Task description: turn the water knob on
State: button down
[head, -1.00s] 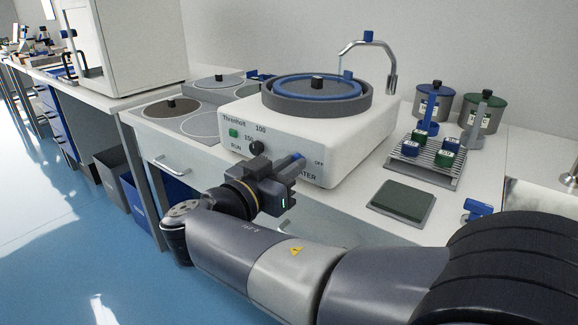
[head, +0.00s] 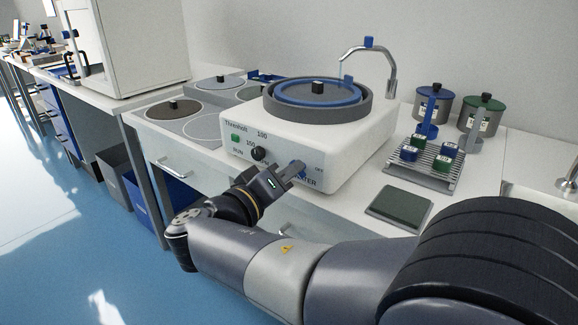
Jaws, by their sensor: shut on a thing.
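The white polishing machine (head: 350,150) stands on the bench with a round blue-rimmed wheel (head: 317,92) on top. The blue water knob (head: 298,168) is on the right of its front panel, beside the lettering "OFF" and the partly covered "WATER". My gripper (head: 292,171) is shut on the water knob, and its fingers hide much of it. The gripper body is rolled to a slant. A curved metal water tap (head: 391,75) with a blue top hangs over the wheel.
A black dial (head: 259,154) and a green button (head: 235,138) are left of my gripper on the panel. A rack (head: 432,170) with several blue and green samples stands at right, behind a dark green pad (head: 398,208). Round discs (head: 178,107) lie at left.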

jog(key=shift+n+p, duration=2.65)
jog(key=shift+n, duration=1.15)
jog(key=shift+f, duration=0.15)
jog(key=c, duration=1.5)
grip_release()
jog(key=shift+o, duration=0.2)
jog(key=shift+a, duration=0.15)
jog(key=p+v, duration=0.1)
jog(key=v, duration=0.9)
jog(key=shift+s+a+p, duration=0.2)
jog(key=shift+s+p, duration=0.1)
